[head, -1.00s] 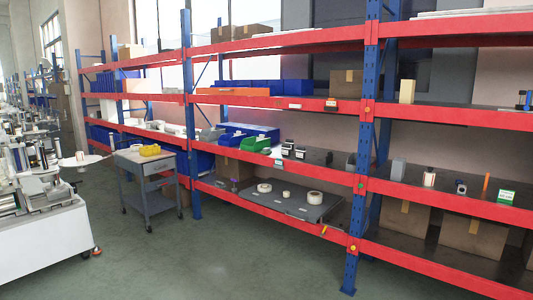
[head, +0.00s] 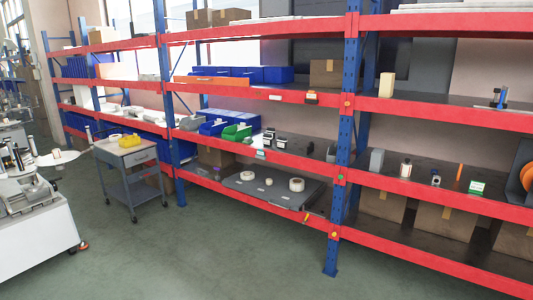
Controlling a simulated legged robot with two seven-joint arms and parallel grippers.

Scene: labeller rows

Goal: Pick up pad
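I cannot tell for sure which thing is the pad. A flat dark grey board (head: 262,197) lies on the low shelf of the middle rack bay with several pale rolls on it, one of them a white tape roll (head: 297,184). On the right bay, a cream block (head: 386,85) stands upright on the upper shelf. A small green and white box (head: 477,188) sits on the shelf below, near its front edge. Neither of my grippers shows in the head view.
A blue post (head: 341,165) stands between the bays, with red beams along the shelf fronts. A grey cart (head: 130,180) with a yellow thing on top stands at left, beside a white machine (head: 35,235). The green floor in front is clear.

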